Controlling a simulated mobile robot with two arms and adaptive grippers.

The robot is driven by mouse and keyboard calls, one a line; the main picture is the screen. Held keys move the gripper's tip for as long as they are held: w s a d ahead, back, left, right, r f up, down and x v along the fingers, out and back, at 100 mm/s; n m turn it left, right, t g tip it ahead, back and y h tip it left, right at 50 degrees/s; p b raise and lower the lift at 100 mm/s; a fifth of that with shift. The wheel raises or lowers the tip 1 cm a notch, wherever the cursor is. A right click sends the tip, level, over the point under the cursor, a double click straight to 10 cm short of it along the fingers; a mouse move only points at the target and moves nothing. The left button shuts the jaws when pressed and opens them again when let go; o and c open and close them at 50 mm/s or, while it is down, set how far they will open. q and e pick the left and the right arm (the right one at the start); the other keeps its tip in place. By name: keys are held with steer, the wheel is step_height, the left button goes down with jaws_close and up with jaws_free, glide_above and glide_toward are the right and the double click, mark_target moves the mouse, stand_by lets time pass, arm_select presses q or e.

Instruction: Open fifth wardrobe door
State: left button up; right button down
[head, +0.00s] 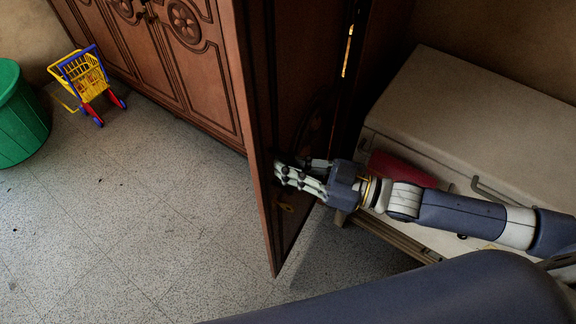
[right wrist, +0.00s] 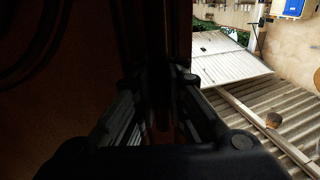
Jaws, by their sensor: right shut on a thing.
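The wardrobe (head: 170,65) is dark reddish-brown wood with carved doors. One of its doors (head: 262,110) stands swung out from the front, its free edge towards me. In the right wrist view the gripper (right wrist: 165,120) closes around a dark strip of wood, with the shaded door face (right wrist: 60,70) on the left. The exact contact is too dark to see. My left gripper is not in view.
A toy shopping cart (head: 87,80) and a green bin (head: 18,115) stand on the floor at left. The speckled floor (head: 130,220) left of the door is clear. A white chest-like box (head: 480,105) and a red object (head: 400,168) lie close by my right arm.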

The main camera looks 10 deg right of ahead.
steer(key=shift+w+r, duration=0.1)
steer(key=shift+r, duration=0.05)
steer(key=c, duration=1.6)
jaws_free()
steer(key=shift+c, duration=0.2)
steer(key=shift+s+d+f, duration=0.25)
steer(key=shift+s+d, duration=0.05)
steer(key=shift+d, duration=0.1)
steer(key=v, duration=1.1)
steer(key=shift+r, duration=0.1)
